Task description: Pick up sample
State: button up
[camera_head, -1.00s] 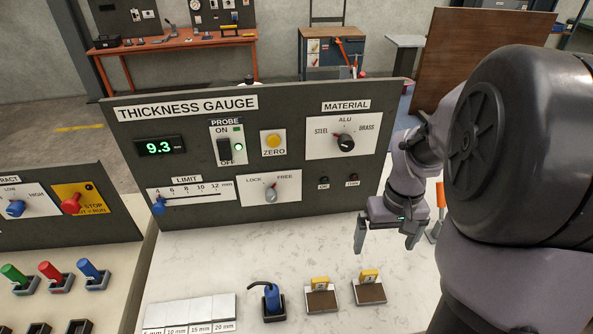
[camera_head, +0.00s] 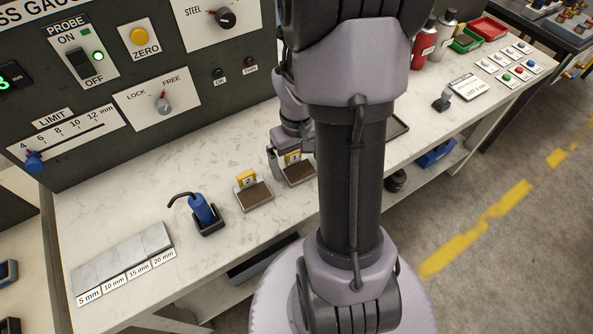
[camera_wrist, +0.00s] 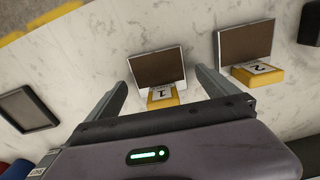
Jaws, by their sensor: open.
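Two shallow light-edged trays with brown pads lie on the bench, each with a yellow block at its back edge bearing a number card. The tray marked 1 (camera_head: 299,175) is nearest my arm; tray 2 (camera_head: 254,197) lies to its left. In the wrist view, tray 1 (camera_wrist: 160,66) and its yellow block (camera_wrist: 162,98) show between my two fingers, and tray 2 (camera_wrist: 245,42) is at the right. My gripper (camera_wrist: 164,77) is open and empty, above the bench. In the head view, my arm hides part of it and the right side of tray 1.
A blue probe (camera_head: 202,209) stands in a dark holder left of tray 2. Grey step plates (camera_head: 125,255) lie at the front left. The gauge panel (camera_head: 120,105) rises behind. A dark tray (camera_wrist: 28,108) lies on the other side of tray 1.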

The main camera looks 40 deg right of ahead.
jog(key=shift+f, duration=0.7)
jog(key=shift+r, duration=0.2)
jog(key=shift+c, duration=0.5)
grip_shut()
jog(key=shift+r, duration=0.1)
